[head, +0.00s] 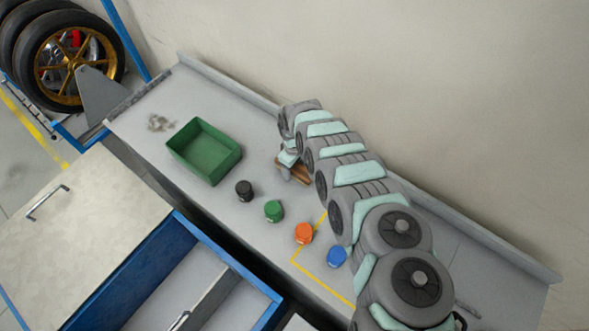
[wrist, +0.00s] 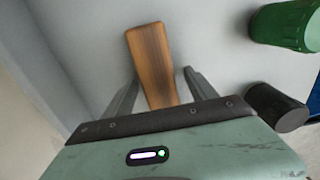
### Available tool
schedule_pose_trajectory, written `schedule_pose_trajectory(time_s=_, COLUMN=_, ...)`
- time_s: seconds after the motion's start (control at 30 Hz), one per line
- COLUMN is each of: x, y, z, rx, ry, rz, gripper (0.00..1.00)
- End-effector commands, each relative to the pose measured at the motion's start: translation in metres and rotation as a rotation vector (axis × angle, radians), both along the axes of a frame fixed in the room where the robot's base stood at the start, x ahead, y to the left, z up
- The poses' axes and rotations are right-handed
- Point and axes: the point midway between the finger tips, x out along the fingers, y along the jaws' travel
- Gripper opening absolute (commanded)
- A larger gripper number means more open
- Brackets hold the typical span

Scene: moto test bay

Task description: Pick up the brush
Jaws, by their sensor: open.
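No bristles show. In the head view a small brown part of the brush (head: 302,174) shows beside my gripper (head: 287,175), partly covered by the arm. In the wrist view my gripper (wrist: 161,76) is open, one finger on each side of the wood.
A green bin (head: 183,160) stands left of my gripper on the bench. A black jar (head: 244,191), a green jar (head: 274,211), an orange jar (head: 304,233) and a blue jar (head: 337,257) line the front side. A raised ledge (head: 230,84) runs along the back.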

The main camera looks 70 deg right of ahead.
Motion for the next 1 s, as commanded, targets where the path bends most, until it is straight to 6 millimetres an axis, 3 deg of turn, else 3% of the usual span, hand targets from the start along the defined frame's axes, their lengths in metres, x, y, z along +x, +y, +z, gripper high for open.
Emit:
schedule_pose_trajectory(time_s=0.4, x=-0.0011, y=-0.0004, z=-0.0058, rx=-0.002, ry=0.001, rz=0.0, gripper=0.66)
schedule_pose_trajectory(time_s=1.0, x=-0.0009, y=-0.0003, z=-0.0056, rx=-0.002, ry=0.001, rz=0.0, gripper=0.16)
